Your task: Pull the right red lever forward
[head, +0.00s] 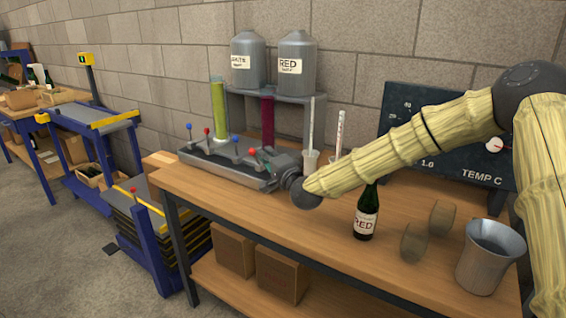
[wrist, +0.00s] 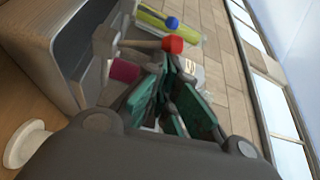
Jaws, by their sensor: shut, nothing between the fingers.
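A grey lever console (head: 222,168) stands on the wooden bench, with blue-knobbed and red-knobbed levers along it. The right red lever's knob (head: 252,152) is at the console's right part, close to my gripper (head: 268,160). In the wrist view a red knob (wrist: 173,45) on a pale stem stands just beyond and beside the fingertips. My gripper (wrist: 172,95) is shut and empty, its teal-padded fingers together. Whether the fingers touch the lever I cannot tell. The lever's base is partly hidden in the head view. A blue knob (wrist: 172,23) lies beyond the red one.
A green column (head: 218,103) and a dark red column (head: 267,122) rise behind the console, below two grey tanks (head: 297,62).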

